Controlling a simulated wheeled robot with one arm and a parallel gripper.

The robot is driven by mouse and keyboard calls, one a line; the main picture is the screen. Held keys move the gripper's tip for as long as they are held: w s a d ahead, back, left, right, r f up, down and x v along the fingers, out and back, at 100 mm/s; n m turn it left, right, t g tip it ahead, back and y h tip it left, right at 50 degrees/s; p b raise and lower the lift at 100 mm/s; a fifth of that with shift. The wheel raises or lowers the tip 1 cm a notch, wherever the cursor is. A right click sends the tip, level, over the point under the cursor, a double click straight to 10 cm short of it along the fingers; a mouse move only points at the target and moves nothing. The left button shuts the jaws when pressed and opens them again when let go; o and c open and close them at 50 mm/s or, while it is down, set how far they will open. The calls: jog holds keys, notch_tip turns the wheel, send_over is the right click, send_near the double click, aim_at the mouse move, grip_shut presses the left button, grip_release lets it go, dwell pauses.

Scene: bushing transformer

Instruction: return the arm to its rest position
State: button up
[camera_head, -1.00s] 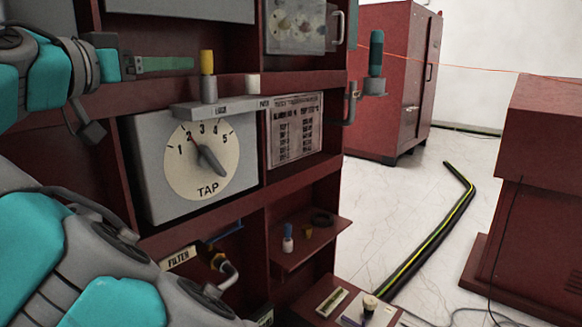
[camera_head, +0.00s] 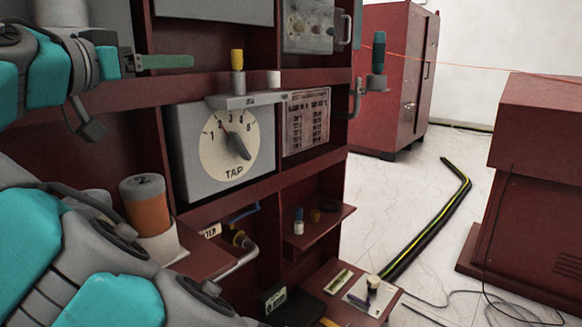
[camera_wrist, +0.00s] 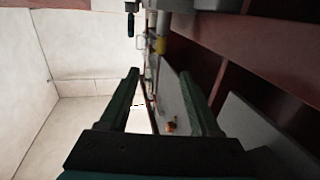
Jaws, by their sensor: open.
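My arm (camera_head: 100,300) runs along the left side of the head view, in grey and turquoise. My gripper (camera_head: 190,61) is at the upper left, with its green finger pointing right, in front of the dark red cabinet. In the wrist view my gripper (camera_wrist: 164,75) shows two dark green fingers spread apart with nothing held between them. The grey TAP dial box (camera_head: 224,150) lies beyond and to the right of the gripper in the head view. The fingers appear apart from the cabinet.
The red cabinet (camera_head: 100,96) with shelves stands close by. An orange jar (camera_head: 146,205) marked 2 sits at lower left behind my arm. A yellow-handled part (camera_head: 237,60) stands on a ledge. A cable (camera_head: 440,210) lies on open floor beside another red cabinet (camera_head: 540,190).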

jog(key=w+d+f+g+h+p, duration=0.1)
jog(key=w+d+f+g, duration=0.15)
jog(key=d, duration=0.75)
jog(key=w+d+f+g+h+p, duration=0.1)
jog(key=w+d+f+g+h, duration=0.2)
jog(key=d, duration=0.7)
jog(key=s+d+f+n+g+y+p, duration=0.1)
jog(key=s+d+f+g+y, duration=0.15)
jog(key=d+f, duration=0.55)
jog(key=s+d+f+n+g+y, duration=0.1)
jog(key=s+d+f+g, duration=0.35)
jog(key=d, duration=0.55)
jog(key=s+d+f+n+g+y+p, duration=0.2)
jog(key=s+f+g+y, duration=0.3)
jog(key=s+f, duration=1.4)
jog(key=s+a+f+y, duration=0.1)
jog(key=s+a+f, duration=0.1)
jog(key=s+f, duration=0.1)
jog(key=s+a+f+n+y+p, duration=0.1)
jog(key=s+a+f+y, duration=0.1)
jog(key=s, duration=0.4)
jog(key=shift+s+a+f, duration=0.3)
jog(key=shift+a+f, duration=0.25)
jog(key=shift+f, duration=0.35)
jog(key=shift+g, duration=0.25)
